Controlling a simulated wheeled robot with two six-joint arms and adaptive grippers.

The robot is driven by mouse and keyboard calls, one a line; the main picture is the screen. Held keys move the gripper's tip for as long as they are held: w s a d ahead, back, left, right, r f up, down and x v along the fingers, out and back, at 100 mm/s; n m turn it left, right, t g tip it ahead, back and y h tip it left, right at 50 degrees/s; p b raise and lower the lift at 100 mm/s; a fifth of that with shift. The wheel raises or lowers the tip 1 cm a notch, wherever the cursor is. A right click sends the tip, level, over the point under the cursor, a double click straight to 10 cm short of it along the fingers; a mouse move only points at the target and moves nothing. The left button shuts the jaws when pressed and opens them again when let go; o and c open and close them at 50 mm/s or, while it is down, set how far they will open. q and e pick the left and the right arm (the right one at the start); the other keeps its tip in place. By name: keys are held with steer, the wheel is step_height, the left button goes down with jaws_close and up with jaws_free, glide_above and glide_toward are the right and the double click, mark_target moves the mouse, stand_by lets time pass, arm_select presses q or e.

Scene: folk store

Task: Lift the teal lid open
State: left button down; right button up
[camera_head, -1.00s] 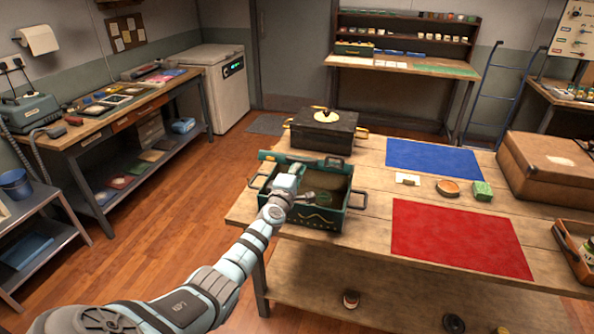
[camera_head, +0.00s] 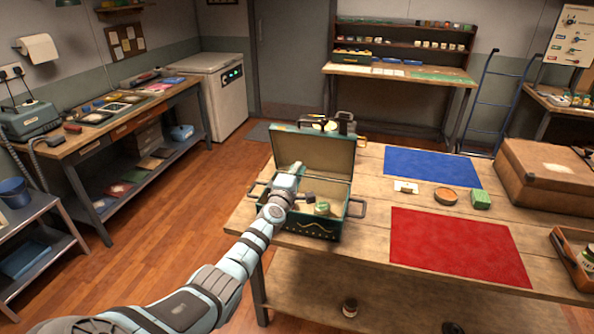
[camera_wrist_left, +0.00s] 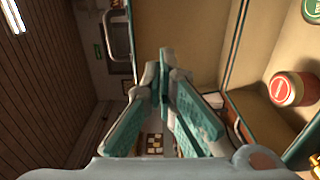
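The teal box (camera_head: 312,226) stands at the left end of the wooden table. Its teal lid (camera_head: 313,152) is swung up, standing roughly upright at the back, tan lining facing me. My left gripper (camera_head: 304,197) is over the open box, in front of the lid. In the left wrist view its two teal-padded fingers (camera_wrist_left: 167,62) converge and look shut, with nothing seen between them. The lid's tan lining (camera_wrist_left: 195,35) fills the area behind them. A green-topped jar (camera_head: 322,207) sits inside the box; a red-labelled jar (camera_wrist_left: 293,88) shows in the wrist view. My right gripper is out of view.
A dark box with yellow handles is mostly hidden behind the lid. Open floor (camera_head: 190,215) is at left.

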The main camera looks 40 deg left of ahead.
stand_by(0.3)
arm_select(q)
steer(key=p+v, duration=0.6)
steer(key=v, duration=0.5)
